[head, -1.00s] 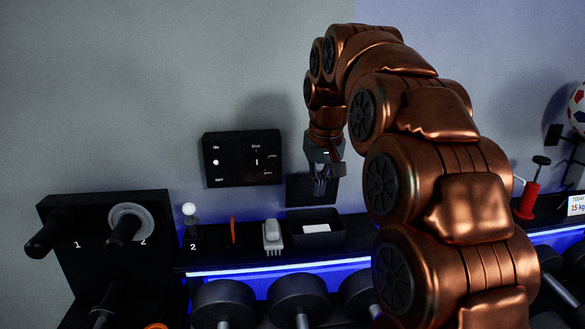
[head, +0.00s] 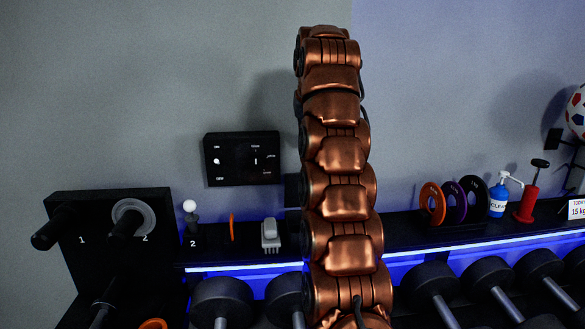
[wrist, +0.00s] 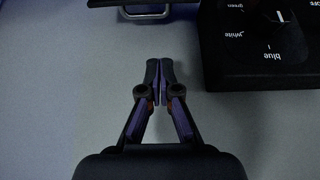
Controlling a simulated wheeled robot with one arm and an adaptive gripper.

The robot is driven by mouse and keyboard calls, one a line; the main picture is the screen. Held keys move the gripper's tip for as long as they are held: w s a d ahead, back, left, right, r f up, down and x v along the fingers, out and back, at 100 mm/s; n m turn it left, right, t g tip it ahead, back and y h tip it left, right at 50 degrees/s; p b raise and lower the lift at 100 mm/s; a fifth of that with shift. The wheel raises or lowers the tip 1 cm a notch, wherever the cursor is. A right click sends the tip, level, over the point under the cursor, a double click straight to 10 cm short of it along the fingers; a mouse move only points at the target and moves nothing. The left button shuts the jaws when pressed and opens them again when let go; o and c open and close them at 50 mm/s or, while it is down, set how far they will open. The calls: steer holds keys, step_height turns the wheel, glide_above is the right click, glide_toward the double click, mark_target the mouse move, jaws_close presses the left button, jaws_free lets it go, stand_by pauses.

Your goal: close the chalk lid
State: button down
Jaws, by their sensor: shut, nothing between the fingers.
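The chalk box is mostly hidden behind my arm in the head view. A dark sliver of its raised lid (head: 291,190) shows at the arm's left edge, against the wall. In the wrist view, a dark edge with a pale metal handle (wrist: 146,12), apparently the lid, is at the top left. My gripper (wrist: 160,64) is shut and empty, its tips a little apart from that handle in the picture. In the head view the gripper is hidden behind my arm. The box's inside is out of sight.
A black wall panel with a dial (wrist: 278,17) is close by on the right in the wrist view; it also shows in the head view (head: 242,158). A grey brush (head: 270,236) stands on the shelf. Dumbbells (head: 430,282) line the rack below. Discs and a spray bottle (head: 497,199) stand right.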

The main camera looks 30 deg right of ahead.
steer(key=x, duration=0.9)
steer(key=shift+d+f, duration=0.2)
steer(key=shift+f, duration=0.1)
steer(key=shift+s+a+f, duration=0.15)
steer(key=shift+s+a, duration=0.1)
steer(key=shift+s, duration=0.2)
steer(key=shift+s+a+f, duration=0.2)
steer(key=shift+s, duration=0.3)
steer(key=shift+s+a, duration=0.1)
steer(key=shift+s, duration=0.25)
steer(key=shift+a+f, duration=0.15)
steer(key=shift+a, duration=0.05)
steer(key=shift+s+f, duration=0.1)
